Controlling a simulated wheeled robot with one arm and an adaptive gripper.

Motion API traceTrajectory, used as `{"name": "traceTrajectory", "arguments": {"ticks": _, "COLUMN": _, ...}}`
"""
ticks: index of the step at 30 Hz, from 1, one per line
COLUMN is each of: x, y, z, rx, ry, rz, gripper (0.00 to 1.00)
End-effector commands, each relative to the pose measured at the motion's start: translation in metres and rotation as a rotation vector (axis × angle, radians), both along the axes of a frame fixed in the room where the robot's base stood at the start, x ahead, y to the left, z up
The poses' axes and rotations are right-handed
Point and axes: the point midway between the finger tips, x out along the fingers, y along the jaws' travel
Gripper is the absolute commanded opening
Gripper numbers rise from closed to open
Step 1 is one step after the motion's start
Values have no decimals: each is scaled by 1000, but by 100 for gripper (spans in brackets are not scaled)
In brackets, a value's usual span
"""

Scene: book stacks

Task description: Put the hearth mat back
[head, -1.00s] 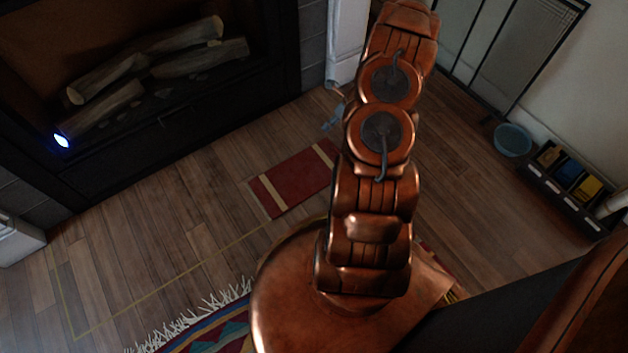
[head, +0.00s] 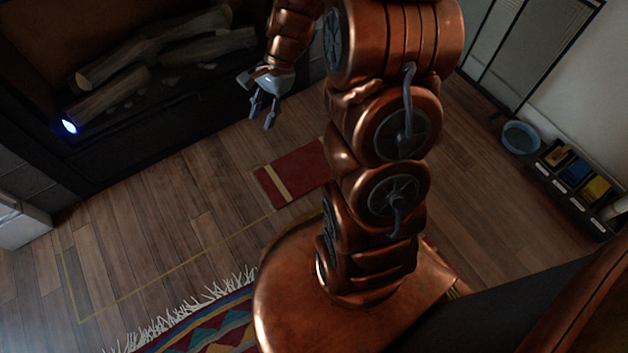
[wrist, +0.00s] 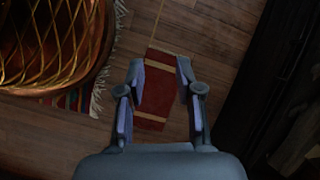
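The hearth mat (head: 288,176) is a small dark red mat with pale tan stripes near its ends. It lies flat on the wooden floor in front of the fireplace, and my arm hides its right end in the head view. My gripper (head: 263,114) is in the air between the fireplace and the mat. In the wrist view the mat (wrist: 157,95) shows between and beyond the two spread fingers of my gripper (wrist: 161,66). The fingers are apart with nothing held between them.
A thin yellow outline (head: 171,274) marks bare floor left of the mat. A fringed patterned rug (head: 205,333) lies at the front. The dark fireplace (head: 165,135) with logs stands behind. A blue bowl (head: 521,137) and a black divided tray (head: 570,196) are at the right.

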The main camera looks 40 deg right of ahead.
Motion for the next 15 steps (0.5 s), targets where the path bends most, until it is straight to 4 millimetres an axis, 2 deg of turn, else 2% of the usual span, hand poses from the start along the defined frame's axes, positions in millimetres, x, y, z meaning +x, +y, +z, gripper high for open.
{"name": "traceTrajectory", "arguments": {"ticks": 1, "x": -10, "y": 10, "z": 10, "rx": -12, "ry": -15, "rz": 69, "gripper": 36}}
{"name": "traceTrajectory", "arguments": {"ticks": 6, "x": -52, "y": 38, "z": 37, "rx": -42, "ry": -43, "rz": 311, "gripper": 36}}
{"name": "traceTrajectory", "arguments": {"ticks": 15, "x": -132, "y": 65, "z": 73, "rx": -98, "ry": -78, "rz": 719, "gripper": 36}}
